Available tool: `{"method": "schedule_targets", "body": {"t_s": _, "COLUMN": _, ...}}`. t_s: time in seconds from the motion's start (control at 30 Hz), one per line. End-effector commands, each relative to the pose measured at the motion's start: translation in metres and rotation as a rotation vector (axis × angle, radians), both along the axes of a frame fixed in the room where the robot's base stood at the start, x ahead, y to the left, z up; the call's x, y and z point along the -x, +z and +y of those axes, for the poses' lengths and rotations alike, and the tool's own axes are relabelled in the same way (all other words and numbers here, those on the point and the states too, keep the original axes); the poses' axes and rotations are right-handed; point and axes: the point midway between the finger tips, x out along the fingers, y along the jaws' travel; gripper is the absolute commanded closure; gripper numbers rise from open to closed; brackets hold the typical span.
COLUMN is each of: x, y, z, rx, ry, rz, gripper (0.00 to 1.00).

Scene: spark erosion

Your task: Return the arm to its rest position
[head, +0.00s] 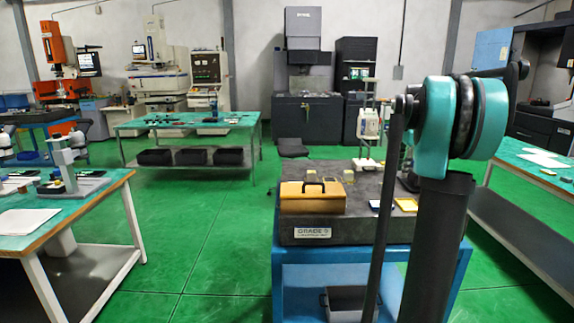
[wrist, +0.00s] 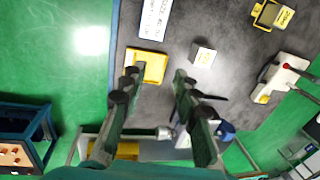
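My gripper (wrist: 156,80) shows in the wrist view with its two dark fingers spread apart and nothing held between them. Past the fingertips lies the grey granite plate (wrist: 225,95), with a yellow square piece (wrist: 148,66) by the left fingertip and a small white-topped block (wrist: 203,55) beyond the right one. In the head view my arm stands at the right, with its teal joint raised in front of the granite plate (head: 312,232). My gripper cannot be made out in the head view.
A tan box with a dark handle (head: 312,198) stands on the granite plate, on a blue stand (head: 300,285). A green-topped bench (head: 75,210) is at left, another (head: 535,180) at right. The green floor (head: 205,235) between left bench and stand is clear.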

Motion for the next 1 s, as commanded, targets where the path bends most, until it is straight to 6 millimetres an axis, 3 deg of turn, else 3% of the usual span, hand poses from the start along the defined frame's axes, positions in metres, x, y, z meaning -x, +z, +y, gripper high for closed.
{"method": "schedule_targets", "body": {"t_s": 0.37, "x": 0.018, "y": -0.022, "z": 0.029, "rx": 0.031, "ry": 0.141, "rz": -0.017, "gripper": 0.69}}
{"method": "schedule_targets", "body": {"t_s": 0.67, "x": 0.056, "y": -0.061, "z": 0.074, "rx": 0.086, "ry": 0.379, "rz": -0.044, "gripper": 0.69}}
{"method": "schedule_targets", "body": {"t_s": 0.87, "x": 0.112, "y": -0.112, "z": 0.122, "rx": 0.157, "ry": 0.655, "rz": -0.076, "gripper": 0.69}}
{"method": "schedule_targets", "body": {"t_s": 1.0, "x": 0.178, "y": -0.166, "z": 0.163, "rx": 0.234, "ry": 0.93, "rz": -0.108, "gripper": 0.69}}
